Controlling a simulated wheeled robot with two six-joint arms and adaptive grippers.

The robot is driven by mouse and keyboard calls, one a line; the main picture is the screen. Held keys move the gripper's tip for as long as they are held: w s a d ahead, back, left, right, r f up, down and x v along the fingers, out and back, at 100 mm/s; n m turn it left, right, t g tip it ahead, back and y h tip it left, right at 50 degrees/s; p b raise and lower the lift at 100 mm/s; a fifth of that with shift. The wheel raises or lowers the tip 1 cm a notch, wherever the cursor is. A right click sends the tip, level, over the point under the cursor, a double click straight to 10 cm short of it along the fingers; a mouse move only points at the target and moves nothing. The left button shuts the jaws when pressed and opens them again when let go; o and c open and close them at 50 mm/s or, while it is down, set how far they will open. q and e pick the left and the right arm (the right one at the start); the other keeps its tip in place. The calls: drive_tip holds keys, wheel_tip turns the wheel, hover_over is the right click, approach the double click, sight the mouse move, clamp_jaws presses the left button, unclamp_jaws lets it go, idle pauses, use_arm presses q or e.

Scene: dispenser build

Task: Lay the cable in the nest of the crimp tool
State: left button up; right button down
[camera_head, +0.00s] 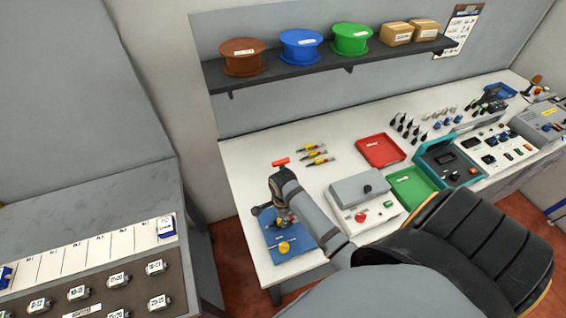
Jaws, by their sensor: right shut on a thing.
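My right gripper (282,219) points down over the blue base plate (302,250) at the near left of the white bench. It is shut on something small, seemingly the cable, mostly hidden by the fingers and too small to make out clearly. The crimp tool seems to be the device on this blue plate, with a red bar (281,162) showing above my wrist and a yellow knob (283,247) in front. My arm and gripper hide most of it, so I cannot see the nest or whether the cable touches it. My left gripper is not in view.
A grey and white box with a red button (361,216) stands right of the blue plate. A shelf (330,68) with spools hangs above the bench.

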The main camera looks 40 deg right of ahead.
drive_tip(key=shift+s+a+f, duration=0.1)
drive_tip(key=shift+s+f, duration=0.25)
drive_tip(key=shift+f, duration=0.15)
idle(0.5)
drive_tip(key=c, duration=1.3)
unclamp_jaws()
drive_tip(key=shift+o, duration=0.5)
drive_tip(key=shift+w, duration=0.3)
drive_tip(key=shift+r, duration=0.1)
drive_tip(key=o, duration=0.4)
drive_tip(key=shift+o, duration=0.2)
drive_tip(key=shift+r, duration=0.1)
